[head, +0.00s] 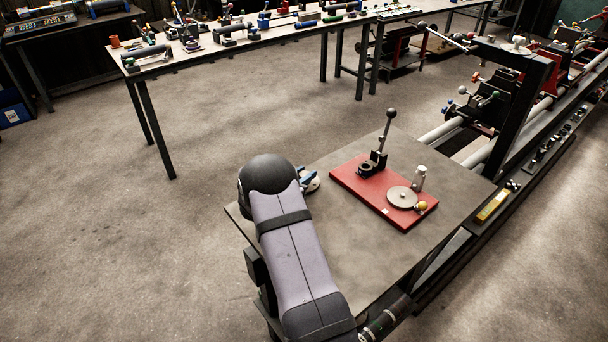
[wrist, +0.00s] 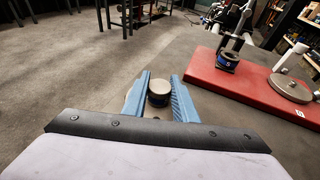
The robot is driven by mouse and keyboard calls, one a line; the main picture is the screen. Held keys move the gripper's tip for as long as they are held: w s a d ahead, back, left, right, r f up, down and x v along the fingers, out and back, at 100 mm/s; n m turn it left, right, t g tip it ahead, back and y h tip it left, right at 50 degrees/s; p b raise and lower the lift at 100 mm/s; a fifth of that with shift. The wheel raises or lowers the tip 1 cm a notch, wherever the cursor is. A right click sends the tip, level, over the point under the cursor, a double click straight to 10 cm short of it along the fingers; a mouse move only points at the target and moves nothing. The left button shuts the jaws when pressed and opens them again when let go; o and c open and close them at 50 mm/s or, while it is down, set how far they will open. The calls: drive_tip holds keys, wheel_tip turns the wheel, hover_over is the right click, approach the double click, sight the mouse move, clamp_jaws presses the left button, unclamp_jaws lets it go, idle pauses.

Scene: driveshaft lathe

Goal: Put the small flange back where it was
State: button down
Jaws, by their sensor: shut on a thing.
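My gripper (wrist: 160,78) has two blue fingers, shut on a small round piece with a grey flat top and a dark side, which looks like the small flange (wrist: 159,88). In the head view my gripper (head: 309,180) is mostly hidden behind my arm, at the left side of the grey table, left of the red board (head: 350,186). The held piece cannot be made out clearly there. The red board carries a black lever fixture (head: 372,165) with a round ring at its base. The fixture also shows in the wrist view (wrist: 229,62), up and right of my fingers.
The front of the grey table (head: 370,262) is clear. A lathe with rails (head: 480,155) stands beyond its right edge.

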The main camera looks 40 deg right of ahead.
drive_tip(key=c, duration=1.4)
unclamp_jaws()
drive_tip(key=shift+c, duration=0.2)
drive_tip(key=shift+r+p, duration=0.2)
drive_tip(key=shift+p, duration=0.1)
drive_tip(key=shift+s+a, duration=0.1)
drive_tip(key=shift+a, duration=0.25)
drive_tip(key=b+v, duration=0.2)
drive_tip(key=v, duration=0.9)
drive_tip(key=shift+s+a+b, duration=0.1)
drive_tip(key=shift+s+b, duration=0.05)
drive_tip(key=shift+b, duration=0.15)
